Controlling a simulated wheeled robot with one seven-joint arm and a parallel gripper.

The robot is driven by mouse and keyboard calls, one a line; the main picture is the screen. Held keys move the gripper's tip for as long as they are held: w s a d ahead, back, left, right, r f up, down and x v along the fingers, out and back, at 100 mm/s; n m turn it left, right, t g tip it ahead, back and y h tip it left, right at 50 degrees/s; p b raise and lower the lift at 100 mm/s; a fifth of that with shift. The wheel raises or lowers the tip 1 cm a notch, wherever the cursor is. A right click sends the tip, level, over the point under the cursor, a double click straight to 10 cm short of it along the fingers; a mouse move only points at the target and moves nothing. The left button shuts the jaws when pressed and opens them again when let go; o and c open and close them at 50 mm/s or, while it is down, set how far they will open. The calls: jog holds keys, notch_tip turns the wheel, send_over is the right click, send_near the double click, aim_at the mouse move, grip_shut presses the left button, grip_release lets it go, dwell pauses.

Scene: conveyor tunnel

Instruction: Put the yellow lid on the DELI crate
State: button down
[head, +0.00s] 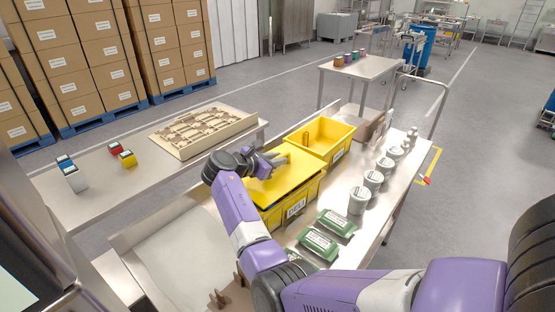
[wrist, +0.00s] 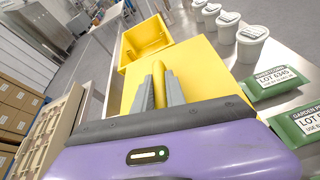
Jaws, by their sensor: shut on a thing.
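The yellow lid (head: 287,172) is a flat panel lying over the top of the yellow DELI crate (head: 297,207), whose label faces the front right. In the wrist view the lid (wrist: 205,70) fills the middle below my gripper. My gripper (head: 270,160) is over the lid, and in the wrist view its grey fingers (wrist: 160,85) are shut on the lid's raised yellow handle. I cannot tell whether the lid sits flush on the crate's rim. The crate's near left side is hidden by my arm.
A second yellow crate (head: 325,137), open, stands just behind the DELI crate. White tubs (head: 373,181) line the bench on the right, with green packs (head: 327,223) in front. A wooden board (head: 200,128) with cut-outs lies on the left table.

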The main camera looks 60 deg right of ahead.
jog(key=shift+f+b, duration=0.35)
jog(key=shift+f, duration=1.05)
dwell(0.4)
jog(key=c, duration=1.3)
grip_release()
jog(key=shift+a, duration=0.1)
jog(key=shift+b+v, duration=0.6)
jog(key=shift+v, duration=3.2)
